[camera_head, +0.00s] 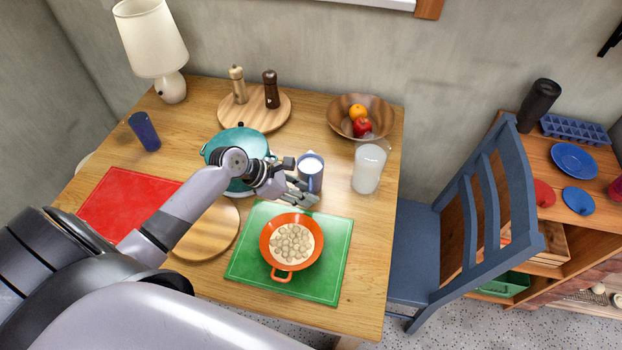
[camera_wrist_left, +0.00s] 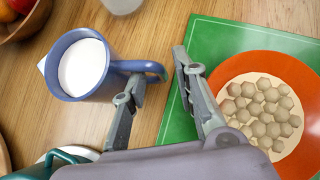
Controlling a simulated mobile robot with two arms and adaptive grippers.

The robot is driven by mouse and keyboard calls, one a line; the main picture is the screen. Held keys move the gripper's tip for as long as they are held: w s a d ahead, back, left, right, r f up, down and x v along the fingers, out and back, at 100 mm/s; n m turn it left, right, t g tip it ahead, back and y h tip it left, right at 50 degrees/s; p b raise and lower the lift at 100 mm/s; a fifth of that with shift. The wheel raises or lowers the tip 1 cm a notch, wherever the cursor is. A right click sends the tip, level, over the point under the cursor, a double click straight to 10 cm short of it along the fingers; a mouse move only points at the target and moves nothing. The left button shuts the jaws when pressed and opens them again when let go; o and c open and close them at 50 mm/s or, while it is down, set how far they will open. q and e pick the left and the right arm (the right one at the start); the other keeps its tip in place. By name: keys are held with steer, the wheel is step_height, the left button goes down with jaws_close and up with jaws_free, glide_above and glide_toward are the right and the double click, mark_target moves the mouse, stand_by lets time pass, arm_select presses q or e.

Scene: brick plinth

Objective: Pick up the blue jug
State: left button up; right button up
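The blue jug (camera_head: 314,181), filled with white liquid, stands upright on the wooden table behind the green mat. In the left wrist view the jug (camera_wrist_left: 80,90) is at upper left, its handle pointing right towards my fingers. My left gripper (camera_head: 302,182) is open and empty, right beside the jug and partly in front of it. In the left wrist view the gripper's fingertips (camera_wrist_left: 158,70) lie on either side of the handle's outer end. I cannot tell whether they touch it. My right gripper is not in view.
An orange pan (camera_head: 284,268) with round pieces sits on the green mat (camera_head: 335,235) just in front. A teal pot (camera_head: 222,141) stands under my left arm. A whitish pitcher (camera_head: 367,170) and a wooden fruit bowl (camera_head: 343,105) stand to the right and behind.

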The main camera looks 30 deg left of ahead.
arm_select(q)
steer(key=shift+w+d+f, duration=0.15)
steer(key=shift+d+f, duration=0.1)
steer(key=shift+f, duration=0.05)
steer(key=x, duration=0.5)
jaws_close()
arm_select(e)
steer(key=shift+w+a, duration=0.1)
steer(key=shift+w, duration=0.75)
arm_select(q)
steer(key=shift+w+r, duration=0.1)
steer(key=shift+w, duration=0.1)
